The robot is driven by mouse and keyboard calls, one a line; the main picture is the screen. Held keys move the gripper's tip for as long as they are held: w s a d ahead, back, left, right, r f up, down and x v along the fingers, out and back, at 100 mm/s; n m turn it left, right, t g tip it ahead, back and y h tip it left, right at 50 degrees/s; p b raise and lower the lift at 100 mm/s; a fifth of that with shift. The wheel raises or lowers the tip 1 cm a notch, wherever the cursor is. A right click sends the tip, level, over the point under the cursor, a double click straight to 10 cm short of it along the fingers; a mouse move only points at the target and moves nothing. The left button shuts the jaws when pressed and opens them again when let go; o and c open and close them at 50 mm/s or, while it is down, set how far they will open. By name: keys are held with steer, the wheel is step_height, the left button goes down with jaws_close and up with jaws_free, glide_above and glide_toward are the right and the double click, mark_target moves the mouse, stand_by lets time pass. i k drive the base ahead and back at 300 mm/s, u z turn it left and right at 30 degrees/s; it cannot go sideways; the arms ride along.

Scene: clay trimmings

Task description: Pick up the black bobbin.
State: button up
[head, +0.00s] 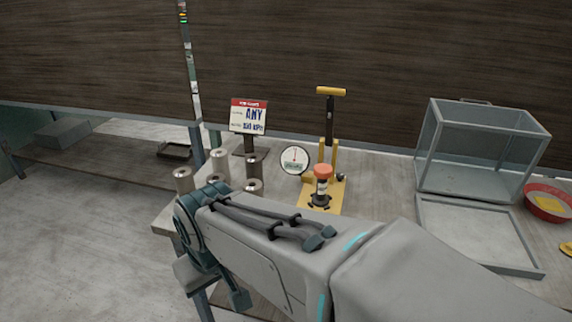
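I cannot pick out a black bobbin for certain in the head view.
A sign (248,117) stands behind the cylinders. A clear case (480,150), a shallow tray (478,268) and a red bowl (549,216) are at right.

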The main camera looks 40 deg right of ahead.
mark_target(323, 172)
steer(key=z, duration=0.9)
steer(key=i, duration=0.85)
steer(key=z, duration=0.95)
